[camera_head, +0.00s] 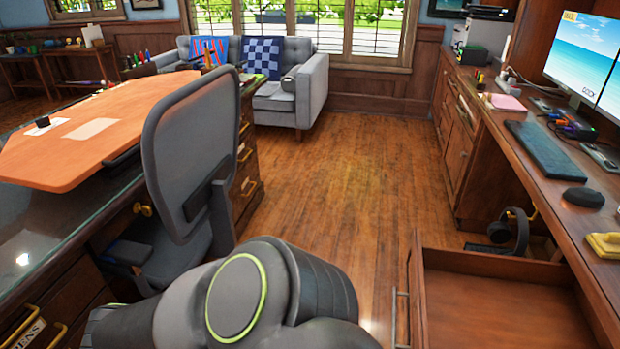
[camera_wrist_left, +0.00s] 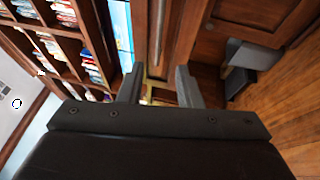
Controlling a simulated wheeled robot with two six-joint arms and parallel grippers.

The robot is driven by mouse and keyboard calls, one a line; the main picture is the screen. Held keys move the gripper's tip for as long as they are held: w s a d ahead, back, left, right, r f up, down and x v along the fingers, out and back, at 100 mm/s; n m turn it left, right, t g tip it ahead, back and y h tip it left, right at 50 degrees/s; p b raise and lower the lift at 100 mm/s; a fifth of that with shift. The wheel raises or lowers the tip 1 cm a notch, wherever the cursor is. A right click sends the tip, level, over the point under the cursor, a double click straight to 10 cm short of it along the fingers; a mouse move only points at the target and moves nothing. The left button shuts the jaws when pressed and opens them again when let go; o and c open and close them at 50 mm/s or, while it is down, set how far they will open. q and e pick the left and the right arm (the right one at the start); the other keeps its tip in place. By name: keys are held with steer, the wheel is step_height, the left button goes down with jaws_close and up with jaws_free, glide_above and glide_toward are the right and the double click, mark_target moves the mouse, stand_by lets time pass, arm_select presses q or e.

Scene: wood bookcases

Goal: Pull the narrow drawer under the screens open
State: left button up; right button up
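A wooden drawer (camera_head: 495,300) under the desktop that carries the screens (camera_head: 585,55) stands pulled out at the lower right of the head view. I see into its flat, empty-looking inside. A metal bar handle (camera_head: 401,318) is on its front, at the left edge. My left gripper (camera_wrist_left: 158,82) shows in the left wrist view with its two fingers apart and nothing visibly held. Wood fronts and a blue screen (camera_wrist_left: 122,28) lie beyond the fingers. In the head view my arm fills the bottom middle, and the gripper itself is hidden. My right gripper is out of sight.
A grey office chair (camera_head: 190,150) and a glass-topped desk stand close on the left. The wooden floor (camera_head: 345,185) between is clear, up to the sofa (camera_head: 300,95).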

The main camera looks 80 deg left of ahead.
arm_select(q)
steer(key=s, duration=0.3)
steer(key=shift+s+f, duration=0.35)
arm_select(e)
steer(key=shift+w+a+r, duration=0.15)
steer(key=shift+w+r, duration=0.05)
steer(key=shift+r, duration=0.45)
